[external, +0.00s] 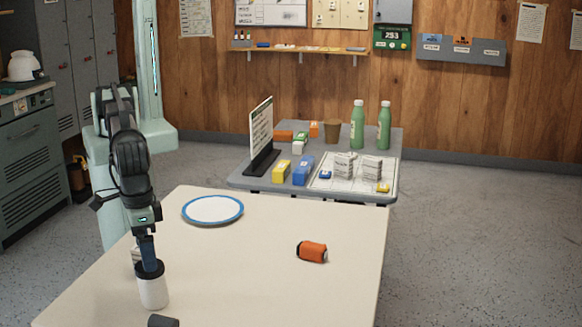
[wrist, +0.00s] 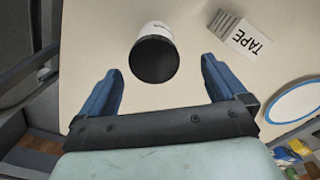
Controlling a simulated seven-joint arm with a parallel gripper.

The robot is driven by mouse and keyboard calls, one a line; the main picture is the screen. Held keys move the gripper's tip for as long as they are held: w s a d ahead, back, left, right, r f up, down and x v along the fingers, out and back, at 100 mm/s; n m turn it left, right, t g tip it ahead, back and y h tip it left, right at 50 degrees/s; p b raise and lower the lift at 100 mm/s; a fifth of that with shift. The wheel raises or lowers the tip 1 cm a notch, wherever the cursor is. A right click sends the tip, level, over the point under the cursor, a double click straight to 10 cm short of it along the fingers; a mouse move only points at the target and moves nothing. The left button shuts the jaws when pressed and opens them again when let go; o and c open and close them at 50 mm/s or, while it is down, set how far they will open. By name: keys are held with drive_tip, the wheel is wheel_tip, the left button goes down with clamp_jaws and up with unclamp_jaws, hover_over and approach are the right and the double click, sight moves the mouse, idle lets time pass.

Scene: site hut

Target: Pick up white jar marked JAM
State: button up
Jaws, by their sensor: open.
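A white jar with a dark lid (external: 153,292) stands upright near the front left of the cream table. No JAM marking can be read on it. My gripper (external: 149,262) points down just above the jar, with its blue fingers at the lid in the external view. In the wrist view the jar's dark lid (wrist: 154,60) lies between the open fingers of my gripper (wrist: 162,66), toward their tips. Whether the fingers touch the jar cannot be told.
A white box marked TAPE (wrist: 241,36) lies close to the jar. A blue-rimmed plate (external: 213,209) and an orange-and-black roll (external: 312,251) lie farther off on the table (external: 265,290). A dark object (external: 163,321) is cut off at the bottom edge.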

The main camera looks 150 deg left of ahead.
sight(151, 274)
drive_tip(key=shift+w+f, duration=0.2)
drive_tip(key=shift+f, duration=1.45)
drive_tip(key=shift+w+f, duration=0.2)
drive_tip(key=shift+f, duration=1.4)
drive_tip(key=c, duration=1.4)
